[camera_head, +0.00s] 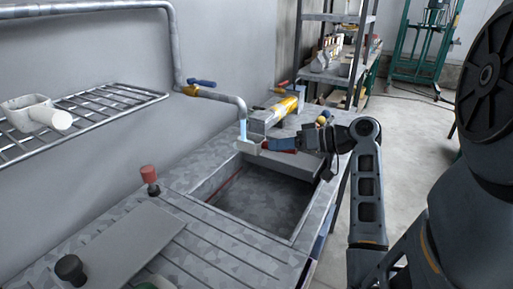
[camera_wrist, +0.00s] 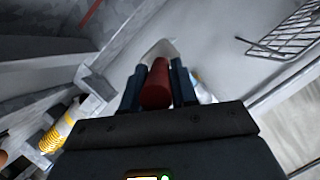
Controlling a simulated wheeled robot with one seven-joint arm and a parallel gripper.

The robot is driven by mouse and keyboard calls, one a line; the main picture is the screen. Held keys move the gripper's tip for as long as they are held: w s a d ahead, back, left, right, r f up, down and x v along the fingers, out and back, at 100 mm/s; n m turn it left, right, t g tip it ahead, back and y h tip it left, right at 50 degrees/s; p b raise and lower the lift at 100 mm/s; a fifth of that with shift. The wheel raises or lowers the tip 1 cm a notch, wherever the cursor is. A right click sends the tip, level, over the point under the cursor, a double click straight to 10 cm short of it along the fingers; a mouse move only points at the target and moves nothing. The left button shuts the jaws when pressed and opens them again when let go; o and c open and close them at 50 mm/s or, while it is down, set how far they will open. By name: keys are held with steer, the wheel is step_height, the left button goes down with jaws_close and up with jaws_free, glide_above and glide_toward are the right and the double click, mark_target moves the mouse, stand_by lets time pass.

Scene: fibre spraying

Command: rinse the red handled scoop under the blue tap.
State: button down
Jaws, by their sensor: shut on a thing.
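My gripper (camera_head: 284,144) is shut on the red handle (camera_wrist: 156,84) of the scoop (camera_head: 249,146). The scoop has a pale head and is held out to the left over the far end of the sink. The blue tap (camera_head: 203,83) is on the wall pipe, and its grey spout (camera_head: 241,106) bends down above the scoop. A pale blue stream of water (camera_head: 243,129) runs from the spout to the scoop's head. In the wrist view the scoop's pale head (camera_wrist: 158,47) shows beyond my fingers; its inside is not clear.
The sunken sink (camera_head: 262,205) lies below. A grey block with a yellow part (camera_head: 286,107) stands behind the scoop. Red (camera_head: 149,174) and black (camera_head: 70,268) knobs stand on the near counter.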

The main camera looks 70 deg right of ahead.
steer(key=shift+w+a, duration=0.15)
steer(key=shift+w+a, duration=0.25)
stand_by(0.3)
steer(key=shift+s+d, duration=0.1)
steer(key=shift+s+d, duration=0.3)
steer(key=shift+s+a, duration=0.1)
steer(key=s+a+p, duration=0.2)
steer(key=s+a, duration=0.3)
steer(key=shift+s+a, duration=0.2)
steer(key=shift+s, duration=0.1)
stand_by(0.7)
stand_by(1.2)
